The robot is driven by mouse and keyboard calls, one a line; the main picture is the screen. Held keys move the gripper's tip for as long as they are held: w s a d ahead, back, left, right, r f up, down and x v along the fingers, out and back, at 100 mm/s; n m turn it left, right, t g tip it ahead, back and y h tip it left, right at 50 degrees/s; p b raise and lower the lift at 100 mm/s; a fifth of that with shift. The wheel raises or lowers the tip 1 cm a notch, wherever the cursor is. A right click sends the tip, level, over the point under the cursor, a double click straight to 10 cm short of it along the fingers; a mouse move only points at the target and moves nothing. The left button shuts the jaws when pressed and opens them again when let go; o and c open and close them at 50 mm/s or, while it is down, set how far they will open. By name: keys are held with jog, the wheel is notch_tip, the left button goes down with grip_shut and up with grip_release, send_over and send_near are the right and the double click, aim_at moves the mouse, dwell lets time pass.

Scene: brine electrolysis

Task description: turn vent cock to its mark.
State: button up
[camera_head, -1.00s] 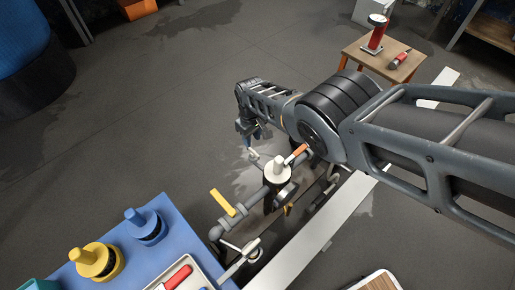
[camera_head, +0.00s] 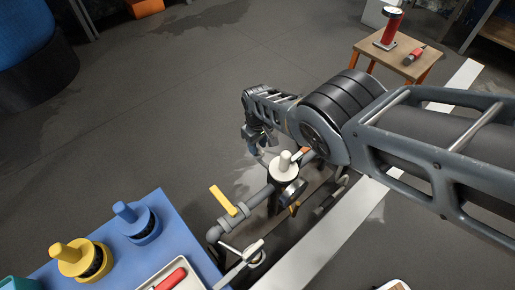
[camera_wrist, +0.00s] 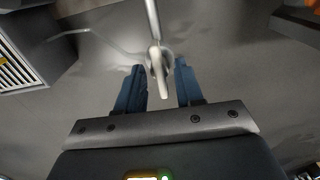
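A pale lever (camera_wrist: 160,78), seemingly the vent cock's handle, sits on the end of a thin pipe in the wrist view. My gripper (camera_wrist: 159,66) is open, with one blue finger on each side of the lever and visible gaps to both. In the head view my gripper (camera_head: 253,138) points down just behind the pipe assembly (camera_head: 252,203), and the lever there is mostly hidden by it. I cannot make out the cock's mark in either view.
The assembly carries a yellow handle (camera_head: 222,200), a white knob (camera_head: 285,161) and an orange handle (camera_head: 305,151) partly behind my arm. A blue table (camera_head: 185,222) with blue and yellow plugs stands front left. A wooden stool (camera_head: 408,66) stands back right. Floor behind the assembly is clear.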

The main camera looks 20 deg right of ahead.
jog(key=shift+f, duration=0.1)
jog(key=shift+c, duration=0.5)
grip_shut()
jog(key=shift+m, duration=2.1)
jog(key=m, duration=0.4)
jog(key=shift+b, duration=0.35)
jog(key=m, duration=0.5)
jog(key=shift+b, duration=0.3)
jog(key=m, duration=0.4)
jog(key=shift+m, duration=0.3)
